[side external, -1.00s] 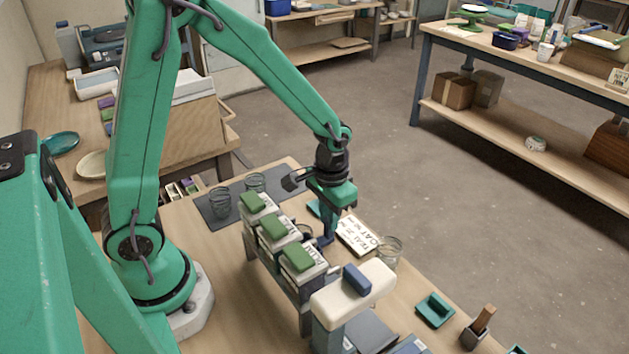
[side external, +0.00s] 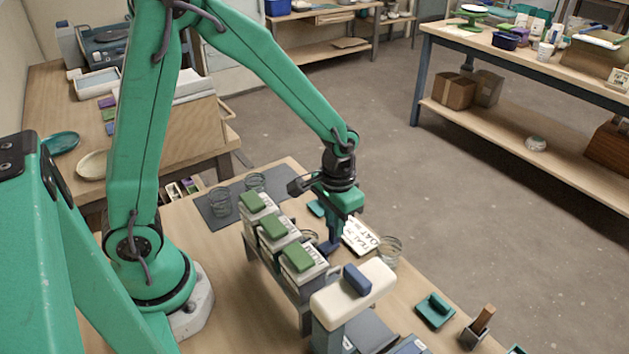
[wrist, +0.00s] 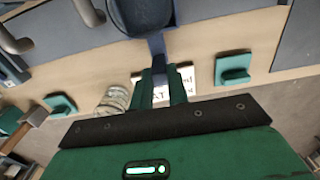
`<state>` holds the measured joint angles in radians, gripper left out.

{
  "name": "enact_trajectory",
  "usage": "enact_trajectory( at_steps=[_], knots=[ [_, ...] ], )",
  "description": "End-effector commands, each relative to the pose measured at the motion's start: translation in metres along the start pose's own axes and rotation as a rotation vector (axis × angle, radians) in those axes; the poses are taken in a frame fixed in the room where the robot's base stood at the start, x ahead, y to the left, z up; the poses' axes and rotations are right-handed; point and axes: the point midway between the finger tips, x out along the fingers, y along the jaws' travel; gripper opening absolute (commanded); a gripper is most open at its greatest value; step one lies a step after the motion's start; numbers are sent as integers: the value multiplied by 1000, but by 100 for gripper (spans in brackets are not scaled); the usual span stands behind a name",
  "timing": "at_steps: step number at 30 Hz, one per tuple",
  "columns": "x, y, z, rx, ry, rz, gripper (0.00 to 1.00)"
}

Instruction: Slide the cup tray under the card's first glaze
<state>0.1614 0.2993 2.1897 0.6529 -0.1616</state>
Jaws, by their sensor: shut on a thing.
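My gripper (side external: 334,232) points down on the far side of the bucket rack (side external: 290,287), low over the table. It is shut on the blue handle (wrist: 157,48) of the cup tray, between the fingers (wrist: 160,85) in the wrist view. A dark round shape (wrist: 140,14) lies beyond the handle; I cannot tell tray from cup there. A clear cup (side external: 310,237) shows partly behind the rack. Three white buckets with green lids (side external: 252,203), (side external: 272,228), (side external: 298,258) stand in a row on the rack; their labels are partly hidden. The white card (side external: 361,237) reads TEAL and OAT, partly covered.
A glass jar (side external: 390,250) stands beside the card. Two more glasses (side external: 220,202), (side external: 256,182) stand on a dark mat (side external: 284,180). A cream-topped stand with a blue block (side external: 357,279) is near the rack's front end.

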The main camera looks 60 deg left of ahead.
Motion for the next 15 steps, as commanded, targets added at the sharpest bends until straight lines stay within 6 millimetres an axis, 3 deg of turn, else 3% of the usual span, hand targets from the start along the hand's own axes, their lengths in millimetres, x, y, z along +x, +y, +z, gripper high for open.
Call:
enact_trajectory(
  at_steps=[15],
  knots=[
    [-2, 26, -2, 2, 5, 1, 0]
  ],
)
